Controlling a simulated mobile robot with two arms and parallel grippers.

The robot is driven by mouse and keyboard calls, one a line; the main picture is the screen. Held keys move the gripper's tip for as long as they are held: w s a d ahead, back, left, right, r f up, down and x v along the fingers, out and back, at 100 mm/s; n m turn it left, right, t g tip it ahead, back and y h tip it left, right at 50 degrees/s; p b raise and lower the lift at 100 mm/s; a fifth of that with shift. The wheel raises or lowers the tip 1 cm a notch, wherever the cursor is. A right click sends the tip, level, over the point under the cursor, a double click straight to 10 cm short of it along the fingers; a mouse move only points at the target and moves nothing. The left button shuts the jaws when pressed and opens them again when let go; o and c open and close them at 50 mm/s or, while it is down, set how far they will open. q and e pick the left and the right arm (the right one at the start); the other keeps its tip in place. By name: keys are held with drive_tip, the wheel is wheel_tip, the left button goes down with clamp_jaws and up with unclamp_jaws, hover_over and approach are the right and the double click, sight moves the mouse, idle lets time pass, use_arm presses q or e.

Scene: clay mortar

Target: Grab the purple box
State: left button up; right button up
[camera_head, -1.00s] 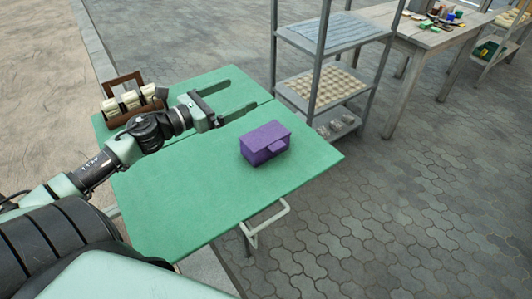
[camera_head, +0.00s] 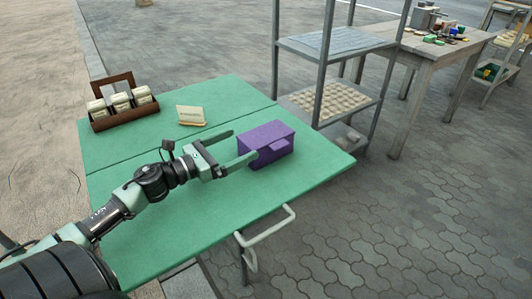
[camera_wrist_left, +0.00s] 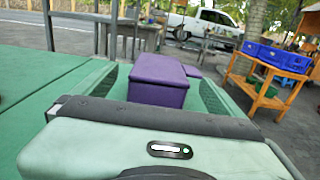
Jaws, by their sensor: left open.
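The purple box (camera_head: 265,145) stands upright on the green table (camera_head: 210,235), near its right end. It has a lid and a small block on its front side. My left gripper (camera_head: 243,147) is open, just left of the box, with its fingers pointing towards it. In the left wrist view the box (camera_wrist_left: 157,82) sits straight ahead between the two spread fingers. I cannot tell whether a fingertip touches the box. My right gripper is not in view.
A brown wooden holder (camera_head: 124,116) with several cream jars and a small card (camera_head: 191,115) stand at the table's far left. A grey metal shelf (camera_head: 335,42) rises close behind the box. A folding leg bar (camera_head: 268,226) shows below the table's front edge.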

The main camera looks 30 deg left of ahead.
sight(244, 151)
use_arm(q)
wheel_tip(244, 151, down, 3)
drive_tip(key=shift+f+b, duration=0.15)
drive_tip(key=shift+b, duration=0.2)
drive_tip(key=shift+w+d, duration=0.15)
drive_tip(key=shift+w, duration=0.3)
drive_tip(key=shift+x, duration=3.3)
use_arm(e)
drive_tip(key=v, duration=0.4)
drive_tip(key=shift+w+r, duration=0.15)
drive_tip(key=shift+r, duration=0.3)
use_arm(q)
drive_tip(key=c, duration=1.5)
drive_tip(key=shift+r, duration=0.2)
drive_tip(key=shift+c, duration=0.9)
drive_tip(key=shift+r, duration=0.1)
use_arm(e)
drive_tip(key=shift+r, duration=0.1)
